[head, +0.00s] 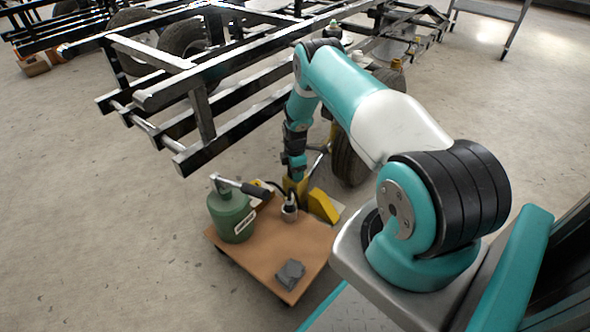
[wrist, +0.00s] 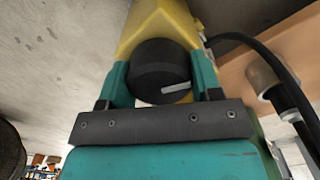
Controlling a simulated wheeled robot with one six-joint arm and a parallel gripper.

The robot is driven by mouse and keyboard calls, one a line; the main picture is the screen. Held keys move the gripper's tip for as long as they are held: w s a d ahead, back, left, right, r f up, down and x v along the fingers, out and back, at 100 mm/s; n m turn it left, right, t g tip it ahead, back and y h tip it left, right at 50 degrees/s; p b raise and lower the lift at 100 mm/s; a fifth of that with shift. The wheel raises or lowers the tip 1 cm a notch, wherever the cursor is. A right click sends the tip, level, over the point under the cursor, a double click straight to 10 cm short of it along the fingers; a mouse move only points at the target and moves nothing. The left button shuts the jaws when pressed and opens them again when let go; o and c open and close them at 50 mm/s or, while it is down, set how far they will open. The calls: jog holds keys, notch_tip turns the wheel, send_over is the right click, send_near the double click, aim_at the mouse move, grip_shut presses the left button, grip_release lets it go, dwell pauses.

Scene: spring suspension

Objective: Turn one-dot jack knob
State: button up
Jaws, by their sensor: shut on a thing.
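A round black knob (wrist: 152,60) with a pale pointer mark sits on a yellow jack body (wrist: 160,20) in the wrist view. The pointer mark is at the lower right of the knob's face and points roughly right. My gripper (wrist: 162,78) has one teal finger on each side of the knob and is shut on it. In the head view my gripper (head: 293,172) reaches down to the yellow jack (head: 298,187), and the knob is hidden there. I cannot see any dot marking on the jack.
A black steel frame (head: 190,85) extends behind. A black hose (wrist: 262,52) runs right of the jack. Open floor lies left.

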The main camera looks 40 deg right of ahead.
jog(key=shift+s+n, duration=0.1)
jog(key=shift+n, duration=2.2)
jog(key=o, duration=0.9)
notch_tip(320, 180, up, 17)
jog(key=p, duration=0.7)
jog(key=shift+r, duration=0.2)
